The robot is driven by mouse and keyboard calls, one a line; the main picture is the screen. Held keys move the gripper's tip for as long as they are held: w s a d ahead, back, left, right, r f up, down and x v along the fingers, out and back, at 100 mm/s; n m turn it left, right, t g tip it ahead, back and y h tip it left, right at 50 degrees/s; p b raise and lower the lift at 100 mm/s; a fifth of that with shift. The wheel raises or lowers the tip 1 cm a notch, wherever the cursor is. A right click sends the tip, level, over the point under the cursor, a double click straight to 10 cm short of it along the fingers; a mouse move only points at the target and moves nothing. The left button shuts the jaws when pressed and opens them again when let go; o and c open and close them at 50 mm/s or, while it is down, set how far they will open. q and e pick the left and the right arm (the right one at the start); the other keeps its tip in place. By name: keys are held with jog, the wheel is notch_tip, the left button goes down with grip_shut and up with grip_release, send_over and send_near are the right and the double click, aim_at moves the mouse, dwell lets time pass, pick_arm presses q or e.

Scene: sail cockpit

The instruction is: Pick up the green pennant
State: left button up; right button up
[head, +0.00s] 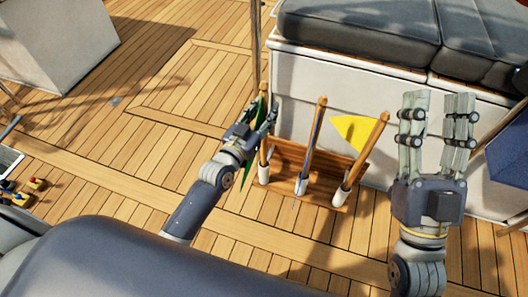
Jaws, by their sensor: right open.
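The green pennant (246,174) stands at the left end of a wooden rack (292,158), its wooden stick in a white holder. Its cloth hangs left of the stick, partly hidden behind my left gripper. My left gripper (262,114) is at the upper part of this stick, with fingers on both sides of it. I cannot tell whether they close on it. My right gripper (437,108) is open and empty, fingers up, to the right of the rack.
A blue pennant (318,128), rolled along its stick, stands mid-rack; a yellow pennant (353,130) stands at the right. A white bench (310,88) with dark cushions (358,32) rises behind. Open teak deck (130,150) lies left. A white box (55,40) stands far left.

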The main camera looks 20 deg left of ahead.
pick_arm(q)
grip_shut()
jog(key=shift+r, duration=0.15)
